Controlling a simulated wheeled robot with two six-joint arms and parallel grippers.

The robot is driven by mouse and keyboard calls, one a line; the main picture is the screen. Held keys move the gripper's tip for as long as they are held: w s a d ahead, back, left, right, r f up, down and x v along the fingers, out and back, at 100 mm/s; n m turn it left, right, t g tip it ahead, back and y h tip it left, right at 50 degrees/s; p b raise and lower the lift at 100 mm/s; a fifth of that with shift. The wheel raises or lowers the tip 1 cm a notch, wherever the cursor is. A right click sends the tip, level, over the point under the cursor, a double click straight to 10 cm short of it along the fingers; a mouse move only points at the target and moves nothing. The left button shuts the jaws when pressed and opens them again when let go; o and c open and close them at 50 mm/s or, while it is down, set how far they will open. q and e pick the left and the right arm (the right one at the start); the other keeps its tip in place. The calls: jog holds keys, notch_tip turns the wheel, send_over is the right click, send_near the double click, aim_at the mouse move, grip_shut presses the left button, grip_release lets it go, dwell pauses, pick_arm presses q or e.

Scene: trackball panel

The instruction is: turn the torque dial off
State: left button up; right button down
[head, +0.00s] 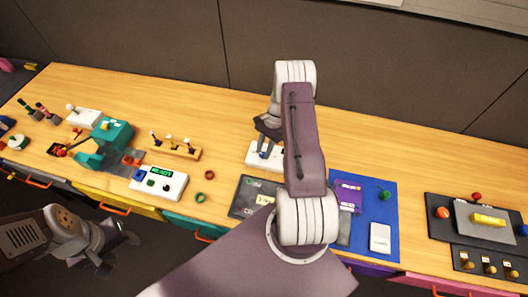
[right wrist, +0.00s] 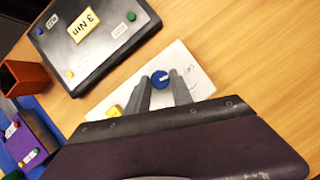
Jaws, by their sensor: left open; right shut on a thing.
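A round blue dial (right wrist: 160,79) with a light mark sits on a white panel (right wrist: 196,62) in the right wrist view. I take it to be the torque dial. My right gripper (right wrist: 164,84) has its two fingers on either side of the dial and is shut on it. In the head view my right gripper (head: 268,135) reaches down over the white panel (head: 254,154), and my arm hides much of the panel. A dark box (right wrist: 122,57) with a yellow "3 Nm" display stands beside it. My left gripper (head: 130,238) is open and empty, off the table's front edge.
An orange-brown open box (right wrist: 25,78) stands at the left. In the head view a blue mat (head: 375,205) lies right of my arm, and a white READY box (head: 160,183) stands left.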

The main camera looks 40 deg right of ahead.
jog(key=shift+w+d+r+n, duration=0.1)
jog(key=shift+n, duration=0.3)
jog(key=c, duration=1.1)
grip_release()
jog(key=shift+c, duration=0.2)
jog(key=shift+d+r+b, duration=0.1)
jog(key=shift+r+b, duration=0.1)
jog(key=shift+b, duration=0.1)
jog(key=b+v, duration=0.1)
jog(key=v, duration=0.7)
jog(key=shift+r+b, duration=0.25)
jog(key=shift+b, duration=0.05)
jog(key=shift+w, duration=0.1)
